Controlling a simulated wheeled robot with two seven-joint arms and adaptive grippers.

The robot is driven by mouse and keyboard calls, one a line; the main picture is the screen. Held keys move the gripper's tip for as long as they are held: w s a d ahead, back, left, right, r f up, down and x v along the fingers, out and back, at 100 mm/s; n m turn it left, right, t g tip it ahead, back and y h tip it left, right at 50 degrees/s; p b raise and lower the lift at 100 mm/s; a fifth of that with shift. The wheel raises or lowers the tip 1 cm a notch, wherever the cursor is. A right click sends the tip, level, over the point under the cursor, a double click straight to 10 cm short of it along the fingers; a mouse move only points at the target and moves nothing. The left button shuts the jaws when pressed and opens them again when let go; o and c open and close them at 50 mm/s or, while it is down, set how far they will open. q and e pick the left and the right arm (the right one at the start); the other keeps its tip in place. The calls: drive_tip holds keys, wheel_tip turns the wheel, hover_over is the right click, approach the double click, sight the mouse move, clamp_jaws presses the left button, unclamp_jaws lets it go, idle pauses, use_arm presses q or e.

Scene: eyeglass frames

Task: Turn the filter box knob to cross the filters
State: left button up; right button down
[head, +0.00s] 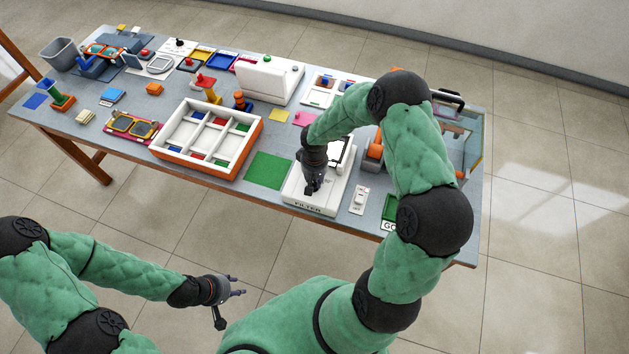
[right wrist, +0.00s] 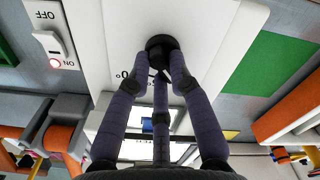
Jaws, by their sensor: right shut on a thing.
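The white filter box (head: 310,207), lettered "FILTER" on its front, sits at the table's front edge in the head view; its white top (right wrist: 105,40) fills the upper middle of the right wrist view. Its black round knob (right wrist: 161,43) shows between the fingertips there. My right gripper (head: 312,190) points down over the box and is shut on the knob; it also shows in the right wrist view (right wrist: 160,75). The fingers partly hide the knob and its scale, where a "0°" mark shows. My left gripper (head: 238,287) is open and empty, in front of the table.
A white ON/OFF switch (head: 360,199) stands right of the box, with a red light by ON. A green mat (head: 268,171) lies left of it, and a divided orange-sided tray (head: 248,148) beyond.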

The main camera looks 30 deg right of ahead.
sight(314, 184)
drive_tip(key=m+b, duration=0.5)
drive_tip(key=shift+s+f, duration=0.1)
drive_tip(key=shift+f, duration=0.15)
drive_tip(key=m+b, duration=0.2)
drive_tip(key=b, duration=0.1)
drive_tip(key=shift+m, duration=0.3)
drive_tip(key=m+b, duration=0.3)
drive_tip(key=m, duration=0.1)
drive_tip(key=shift+s+a+r, duration=0.1)
drive_tip(key=shift+s, duration=0.05)
drive_tip(key=shift+a+r+m+b, duration=0.1)
drive_tip(key=shift+m+b, duration=1.1)
drive_tip(key=shift+m, duration=1.5)
drive_tip(key=c, duration=1.1)
unclamp_jaws()
wheel_tip(314, 184, up, 12)
drive_tip(key=shift+r, duration=0.1)
